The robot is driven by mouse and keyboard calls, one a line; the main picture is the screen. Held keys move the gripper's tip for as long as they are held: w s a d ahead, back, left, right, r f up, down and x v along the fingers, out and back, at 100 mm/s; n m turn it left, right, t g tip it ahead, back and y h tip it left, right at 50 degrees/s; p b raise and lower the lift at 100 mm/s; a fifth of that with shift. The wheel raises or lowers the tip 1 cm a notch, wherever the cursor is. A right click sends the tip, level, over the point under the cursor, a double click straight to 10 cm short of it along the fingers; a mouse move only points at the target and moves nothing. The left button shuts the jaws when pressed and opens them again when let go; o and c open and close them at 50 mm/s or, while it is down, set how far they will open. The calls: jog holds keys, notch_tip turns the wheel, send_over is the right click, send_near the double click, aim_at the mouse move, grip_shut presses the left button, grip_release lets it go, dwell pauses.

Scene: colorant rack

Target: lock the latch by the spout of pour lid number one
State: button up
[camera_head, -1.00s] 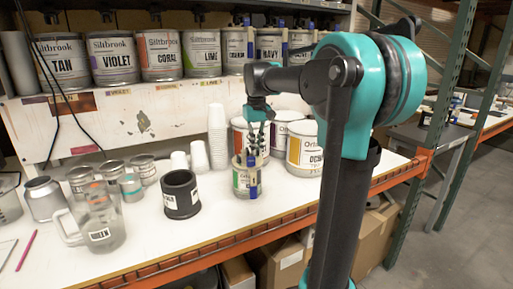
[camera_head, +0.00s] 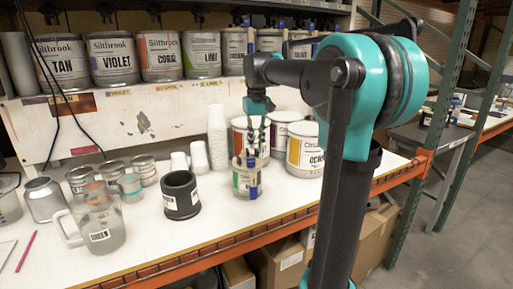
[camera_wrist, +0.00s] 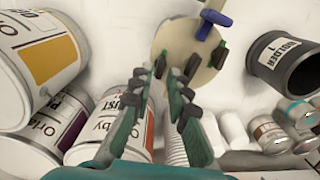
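A small can (camera_head: 243,182) with a white and green label stands on the bench, with a blue upright part (camera_head: 254,178) at its front. In the wrist view its round beige pour lid (camera_wrist: 181,37) has a blue piece (camera_wrist: 213,18) at its edge and small dark and green latch parts (camera_wrist: 218,55). I cannot read a number on the lid or tell whether a latch is locked. My gripper (camera_head: 257,147) points down above the lid. In the wrist view my gripper (camera_wrist: 167,74) has its fingertips apart, overlapping the lid's near edge, with nothing visibly held. Contact cannot be told.
A black cup marked Holder 1 (camera_head: 181,196) stands left of the can. Larger paint cans (camera_head: 303,150) stand close behind and right, and stacked white cups (camera_head: 217,150) behind. A clear jug (camera_head: 98,228) and small tins are further left. The bench front is clear.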

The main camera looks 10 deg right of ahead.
notch_tip(320, 180, up, 9)
jog(key=shift+r, duration=0.2)
dwell(0.4)
